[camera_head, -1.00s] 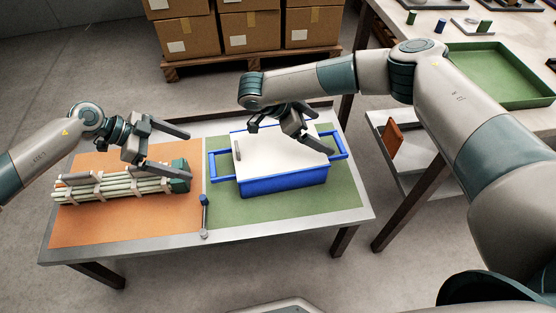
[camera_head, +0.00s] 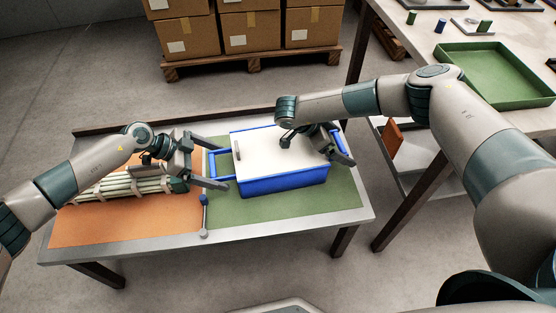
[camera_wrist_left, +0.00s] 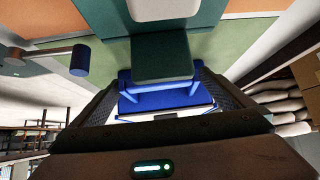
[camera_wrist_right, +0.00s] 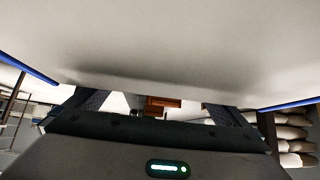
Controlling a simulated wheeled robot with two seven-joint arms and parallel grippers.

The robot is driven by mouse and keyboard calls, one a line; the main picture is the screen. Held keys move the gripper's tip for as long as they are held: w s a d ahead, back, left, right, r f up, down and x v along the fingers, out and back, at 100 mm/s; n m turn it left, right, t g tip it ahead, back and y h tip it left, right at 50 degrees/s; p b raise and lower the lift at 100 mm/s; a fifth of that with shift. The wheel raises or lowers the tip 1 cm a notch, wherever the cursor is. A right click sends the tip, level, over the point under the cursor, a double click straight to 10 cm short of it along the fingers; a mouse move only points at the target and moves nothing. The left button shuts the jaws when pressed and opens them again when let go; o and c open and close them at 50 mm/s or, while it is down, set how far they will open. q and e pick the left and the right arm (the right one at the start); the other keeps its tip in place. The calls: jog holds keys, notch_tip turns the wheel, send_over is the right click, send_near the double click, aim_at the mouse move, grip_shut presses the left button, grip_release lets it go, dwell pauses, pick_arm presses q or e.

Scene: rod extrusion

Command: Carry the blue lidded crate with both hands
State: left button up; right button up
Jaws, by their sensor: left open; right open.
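The blue crate (camera_head: 285,182) with a white lid (camera_head: 275,150) sits on the green mat. In the left wrist view its blue handle (camera_wrist_left: 160,87) shows ahead, between my fingers. My left gripper (camera_head: 226,165) is open at the crate's left handle (camera_head: 219,165), one finger on the far side and one on the near side. My right gripper (camera_head: 342,145) is open at the crate's right end and largely hides the right handle. In the right wrist view the white lid (camera_wrist_right: 160,45) fills the top. Contact with either handle cannot be told.
A bundle of pale rods (camera_head: 128,186) lies on the orange mat (camera_head: 120,228), under my left arm. A worktable with a green tray (camera_head: 495,75) is at right. Boxes on a pallet (camera_head: 250,60) stand behind.

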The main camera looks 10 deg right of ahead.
pick_arm(q)
jog(key=c, duration=1.5)
pick_arm(e)
jog(key=c, duration=1.5)
pick_arm(q)
jog(key=shift+c, duration=0.2)
pick_arm(e)
jog(key=shift+c, duration=0.2)
pick_arm(q)
jog(key=shift+r, duration=0.15)
pick_arm(e)
jog(key=shift+r, duration=0.15)
pick_arm(q)
jog(key=shift+r+p, duration=2.4)
jog(key=shift+p, duration=0.15)
pick_arm(e)
jog(key=shift+r, duration=2.4)
